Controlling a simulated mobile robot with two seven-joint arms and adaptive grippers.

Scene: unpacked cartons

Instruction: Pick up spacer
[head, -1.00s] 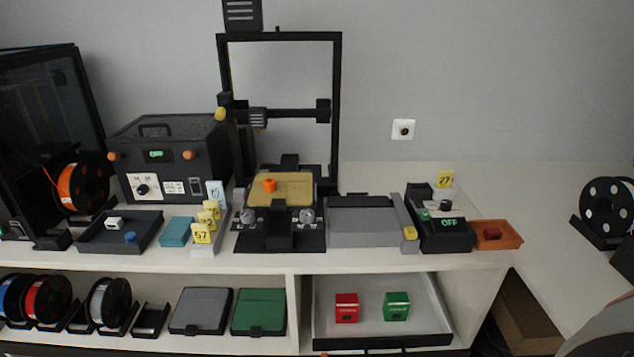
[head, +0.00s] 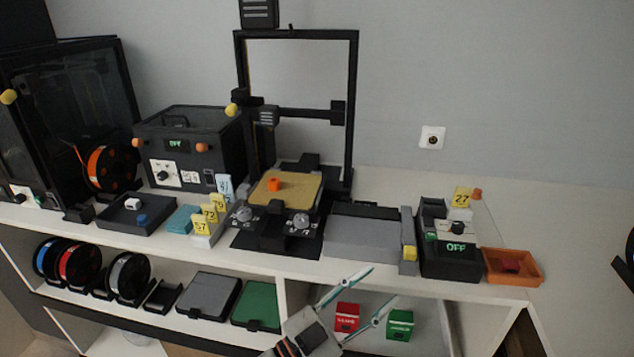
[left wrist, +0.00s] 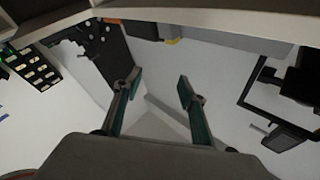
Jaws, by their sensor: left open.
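A small orange part (head: 274,184), which looks like the spacer, sits on the tan bed (head: 298,196) of the black-framed printer in the head view. Another small orange piece (head: 477,194) stands on the table behind the yellow 27 tag; I cannot tell what it is. My left gripper (head: 384,284) is in front of the shelf at the lower middle, below and to the right of the printer bed. Its two fingers are spread apart, with nothing between them. The open fingers also show in the left wrist view (left wrist: 158,79).
The printer's black frame (head: 353,80) rises behind the bed. A grey box (head: 365,237), a black device reading OFF (head: 450,262) and an orange tray (head: 526,279) stand to its right. Red (head: 346,317) and green boxes (head: 400,323) lie in the drawer below.

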